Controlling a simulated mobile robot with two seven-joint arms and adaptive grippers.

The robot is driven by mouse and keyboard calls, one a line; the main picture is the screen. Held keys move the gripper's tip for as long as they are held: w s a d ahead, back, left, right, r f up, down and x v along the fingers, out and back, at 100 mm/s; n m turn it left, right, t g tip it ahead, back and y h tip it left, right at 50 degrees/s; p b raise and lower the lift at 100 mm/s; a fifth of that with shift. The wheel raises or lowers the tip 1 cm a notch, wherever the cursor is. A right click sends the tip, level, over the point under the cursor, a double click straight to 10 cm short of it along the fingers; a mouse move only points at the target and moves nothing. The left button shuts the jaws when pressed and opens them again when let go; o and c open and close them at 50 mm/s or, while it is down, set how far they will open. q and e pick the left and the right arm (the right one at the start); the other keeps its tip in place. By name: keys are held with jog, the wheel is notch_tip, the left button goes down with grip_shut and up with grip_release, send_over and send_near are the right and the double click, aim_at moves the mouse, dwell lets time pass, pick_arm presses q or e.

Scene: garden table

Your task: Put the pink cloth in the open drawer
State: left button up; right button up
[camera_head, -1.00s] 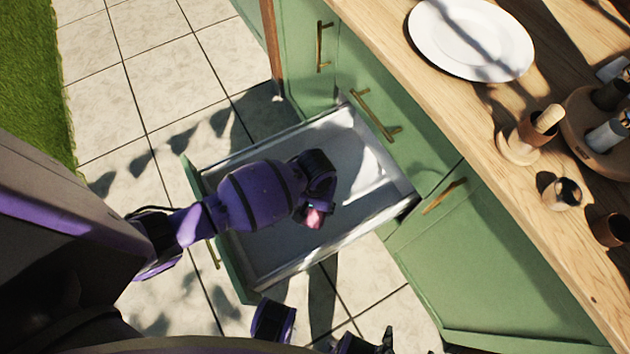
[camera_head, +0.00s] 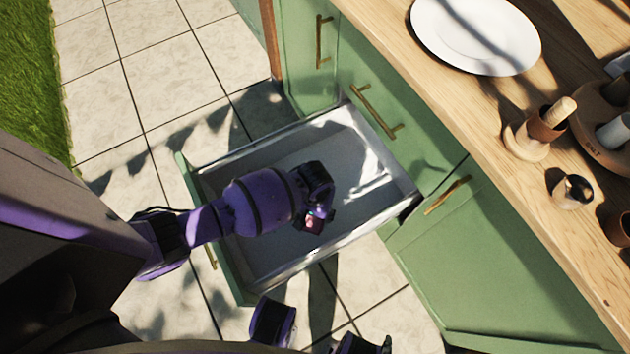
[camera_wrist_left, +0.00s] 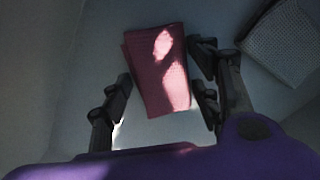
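The pink cloth (camera_wrist_left: 160,70) is a folded rectangle in the left wrist view, lying on the pale floor of the open drawer (camera_head: 275,245). In the head view only a small pink patch (camera_head: 313,222) shows beneath my left gripper (camera_head: 318,218). That gripper points down inside the drawer. Its fingers (camera_wrist_left: 165,95) stand apart on either side of the cloth, with gaps visible, so it is open. My right gripper (camera_head: 365,344) shows only as a dark part at the bottom edge, and its fingers are cut off.
A pale woven-looking piece (camera_wrist_left: 285,40) lies in the drawer beside the cloth. Green cabinets (camera_head: 480,260) and a wooden counter (camera_head: 440,85) stand to the right. A white plate (camera_head: 475,35) and wooden holder (camera_head: 530,135) are on the counter.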

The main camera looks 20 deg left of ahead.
pick_arm(q)
jog(key=shift+o, duration=0.6)
notch_tip(320, 180, up, 12)
jog(key=p, duration=0.3)
jog(key=shift+r+p, duration=0.2)
jog(key=shift+p, duration=0.15)
pick_arm(e)
jog(key=r, duration=0.1)
jog(key=w+r, duration=0.1)
jog(key=r, duration=0.1)
jog(key=shift+w+a, duration=0.15)
jog(key=shift+w+r, duration=0.15)
jog(key=shift+r, duration=0.05)
